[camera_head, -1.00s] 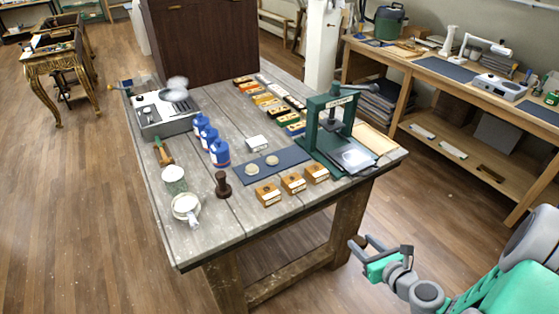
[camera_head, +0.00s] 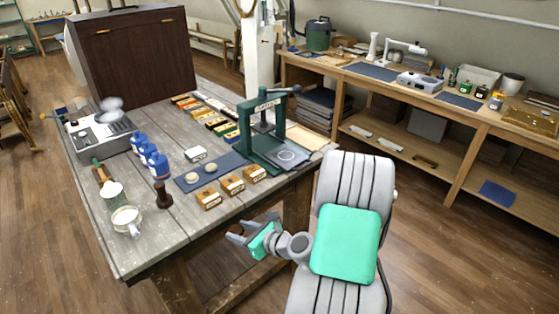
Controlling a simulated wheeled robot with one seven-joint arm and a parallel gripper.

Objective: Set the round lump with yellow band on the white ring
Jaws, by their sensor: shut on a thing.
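My gripper (camera_head: 238,231) is beyond the front edge of the workbench, at the lower middle. It is shut on a small dark brown thing, mostly hidden by the fingers; no yellow band can be made out on it. A pale ring (camera_head: 287,155) shows on the flat plate of the green press (camera_head: 262,130), up and to the right of my gripper. Two round pale lumps (camera_head: 208,167) lie on the blue mat (camera_head: 224,164); a yellow band cannot be made out on them.
Wooden boxes (camera_head: 232,185) stand near the workbench (camera_head: 150,225) front edge, between my gripper and the mat. Blue bottles (camera_head: 160,166), a dark stamp (camera_head: 164,196) and a white mug (camera_head: 127,220) stand further left.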

